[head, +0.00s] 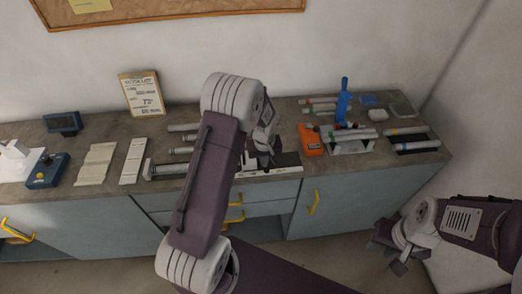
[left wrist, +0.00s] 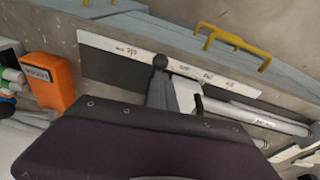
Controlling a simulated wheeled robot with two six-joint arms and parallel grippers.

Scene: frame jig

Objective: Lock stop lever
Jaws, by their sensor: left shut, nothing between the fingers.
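The frame jig (head: 268,170) lies along the bench's front edge, partly hidden behind my left arm. Its pale scale strip (left wrist: 215,73) with dark markings shows in the left wrist view. A purple part of mine covers the bottom of the left wrist view. My right gripper (head: 391,252) hangs empty in front of the cabinets, its fingers apart.
An orange box (head: 311,140) stands right of the jig, beside a rack of tubes (head: 352,143) with a blue-handled tool (head: 343,98). Grey tubes (head: 183,138) lie left of my arm. Paper sheets (head: 96,163) and a blue device (head: 47,170) are farther left. Yellow drawer handles (head: 313,202) stick out below.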

